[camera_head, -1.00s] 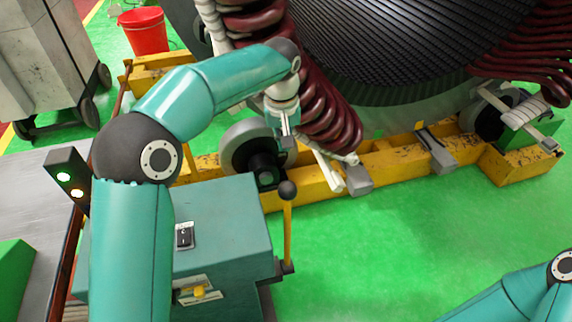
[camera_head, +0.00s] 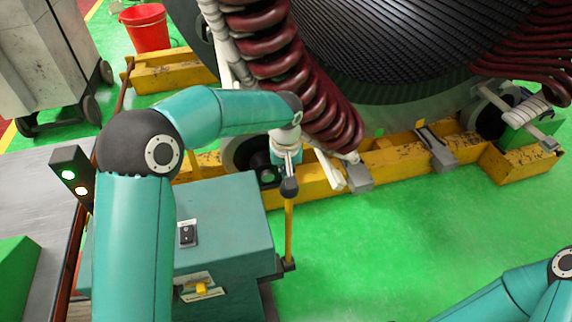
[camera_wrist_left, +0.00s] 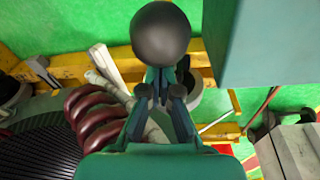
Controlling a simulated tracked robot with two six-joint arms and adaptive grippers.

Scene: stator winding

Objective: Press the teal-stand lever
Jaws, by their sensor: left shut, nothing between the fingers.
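The teal stand (camera_head: 226,234) is a box in the lower left of the head view, with its lever on its right side. The lever is an upright yellow rod (camera_head: 289,228) topped by a dark ball knob (camera_head: 289,187). The knob also shows large in the wrist view (camera_wrist_left: 160,34), with the stand (camera_wrist_left: 266,42) to its right. My left gripper (camera_head: 287,168) is shut and empty, pointing down right at the knob. Its fingertips (camera_wrist_left: 163,88) appear very close to the knob; I cannot tell whether they touch. My right gripper is out of view.
The black stator (camera_head: 400,45) with dark red coils (camera_head: 275,65) stands just behind my left gripper, on a yellow frame (camera_head: 395,160). A signal box with lit lamps (camera_head: 72,177) stands left of the stand. Green floor (camera_head: 400,240) right of the lever is clear.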

